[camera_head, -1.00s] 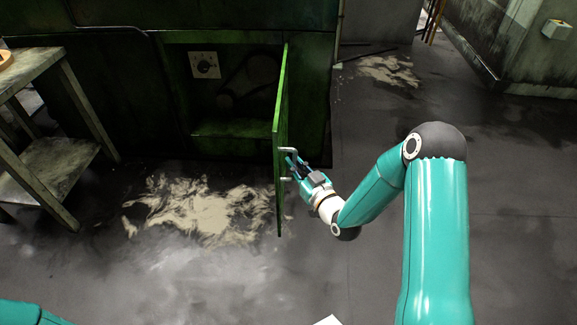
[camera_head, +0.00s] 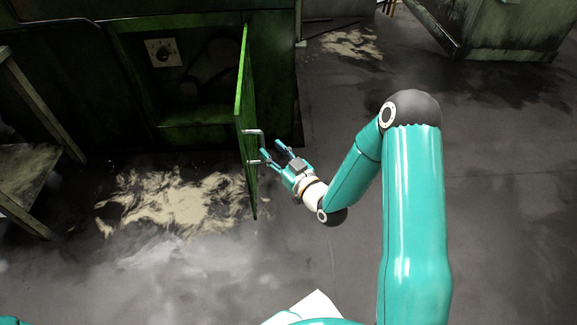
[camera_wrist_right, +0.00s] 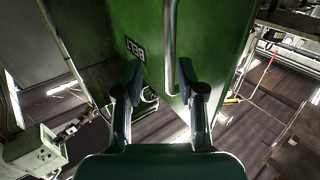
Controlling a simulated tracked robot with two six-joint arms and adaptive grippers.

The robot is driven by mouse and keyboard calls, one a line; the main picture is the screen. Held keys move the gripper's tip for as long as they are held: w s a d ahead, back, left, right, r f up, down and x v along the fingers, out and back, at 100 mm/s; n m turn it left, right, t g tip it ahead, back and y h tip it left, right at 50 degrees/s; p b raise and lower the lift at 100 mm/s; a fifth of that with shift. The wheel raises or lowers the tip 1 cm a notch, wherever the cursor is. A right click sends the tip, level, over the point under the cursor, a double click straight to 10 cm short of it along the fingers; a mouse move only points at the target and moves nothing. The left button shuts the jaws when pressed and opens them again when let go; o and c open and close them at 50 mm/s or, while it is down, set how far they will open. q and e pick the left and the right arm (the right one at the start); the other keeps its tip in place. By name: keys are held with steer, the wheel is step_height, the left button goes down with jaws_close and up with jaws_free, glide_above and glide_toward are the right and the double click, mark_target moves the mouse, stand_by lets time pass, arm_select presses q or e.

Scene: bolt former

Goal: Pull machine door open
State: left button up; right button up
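The green machine door (camera_head: 246,110) stands swung out from the machine front, edge-on in the head view. Its metal handle (camera_head: 260,140) is on the right face. My right gripper (camera_head: 270,148) is open beside the handle, with its fingers spread and nothing held. In the right wrist view the green door (camera_wrist_right: 215,30) carries a BELT label, and the handle (camera_wrist_right: 169,45) appears between the two open fingers of my right gripper (camera_wrist_right: 160,72). Whether a finger touches the handle is unclear. My left gripper is not in view.
The open machine compartment (camera_head: 195,125) shows a dial plate (camera_head: 164,53) and dark wheels inside. A worn table (camera_head: 28,160) stands at the left. The floor (camera_head: 510,190) to the right of my right arm is clear. Pale spilled material (camera_head: 170,205) lies below the door.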

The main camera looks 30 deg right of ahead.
steer(key=s, duration=0.8)
steer(key=shift+s+d, duration=0.2)
steer(key=shift+d, duration=0.1)
steer(key=w+a+r+n+g+y+p, duration=0.2)
steer(key=a+y+p, duration=0.15)
steer(key=a, duration=0.65)
steer(key=s+a+f+g+p, duration=0.2)
steer(key=s+a+f+g, duration=0.1)
steer(key=a+f+g, duration=0.4)
steer(key=s+f+m+g, duration=0.5)
steer(key=s+f+g, duration=0.45)
steer(key=s, duration=0.65)
step_height(320, 180, up, 36)
steer(key=t+p, duration=0.1)
steer(key=p, duration=3.7)
steer(key=shift+a+r+h+p, duration=0.15)
steer(key=shift+a+h+p, duration=0.1)
steer(key=shift+h+p, duration=0.15)
